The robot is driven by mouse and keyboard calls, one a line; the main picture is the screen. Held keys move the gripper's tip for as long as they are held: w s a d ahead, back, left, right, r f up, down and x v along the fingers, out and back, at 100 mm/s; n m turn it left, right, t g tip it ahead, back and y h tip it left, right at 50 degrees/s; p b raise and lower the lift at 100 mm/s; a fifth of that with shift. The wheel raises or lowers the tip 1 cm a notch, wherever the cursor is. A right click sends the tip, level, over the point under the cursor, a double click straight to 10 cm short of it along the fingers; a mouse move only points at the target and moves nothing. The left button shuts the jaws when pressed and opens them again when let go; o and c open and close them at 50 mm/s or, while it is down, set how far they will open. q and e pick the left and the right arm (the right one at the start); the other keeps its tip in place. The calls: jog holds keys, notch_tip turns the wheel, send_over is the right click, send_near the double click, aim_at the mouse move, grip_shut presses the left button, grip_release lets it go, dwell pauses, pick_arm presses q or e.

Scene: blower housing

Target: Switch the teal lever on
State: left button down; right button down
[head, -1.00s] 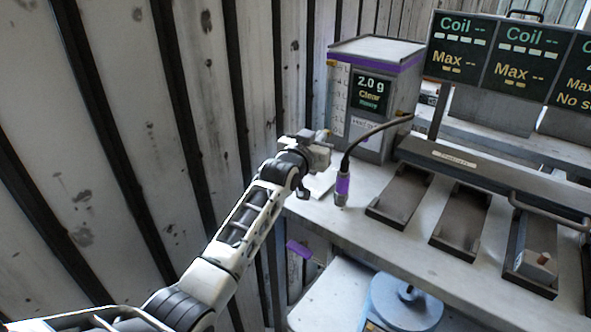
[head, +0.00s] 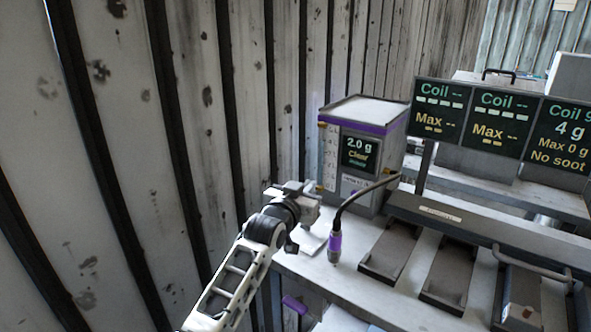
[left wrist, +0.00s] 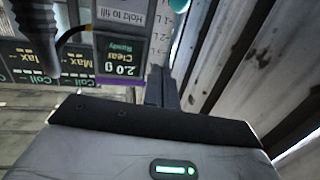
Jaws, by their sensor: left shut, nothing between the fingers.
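My left gripper (head: 312,192) is shut and empty, in front of the left side of a grey dispenser box (head: 368,192) with a purple band. The dispenser's screen reads "2.0 g Clear" and a smaller line. In the left wrist view, which is upside down, my shut fingers (left wrist: 161,88) point at the dispenser (left wrist: 128,45), with its screen and a "Hold to fill" label beside them. I cannot tell whether they touch it. My right gripper is not in view.
A purple-and-black nozzle (head: 334,246) hangs on a black cable in front of the dispenser. Dark trays (head: 391,250) line the bench (head: 316,262) to the right, under coil screens (head: 500,118). A corrugated wall (head: 120,190) runs close along the left.

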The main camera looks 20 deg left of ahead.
pick_arm(q)
jog(key=s+r, duration=0.5)
jog(key=shift+s+a+r, duration=0.15)
jog(key=shift+r, duration=0.05)
jog(key=s+f+g, duration=0.2)
jog(key=s+f, duration=0.5)
jog(key=f, duration=0.3)
jog(key=s+f+g, duration=0.2)
jog(key=s+f, duration=0.4)
jog(key=f, duration=0.4)
jog(key=s+f+g, duration=0.1)
jog(key=s+f, duration=0.5)
jog(key=s, duration=0.3)
jog(key=s+d+f+g, duration=0.1)
jog(key=s+f+g, duration=0.1)
jog(key=s+f, duration=0.4)
jog(key=s, duration=0.4)
jog(key=shift+s+d+m, duration=0.15)
jog(key=shift+s+m, duration=0.15)
jog(key=shift+m, duration=0.1)
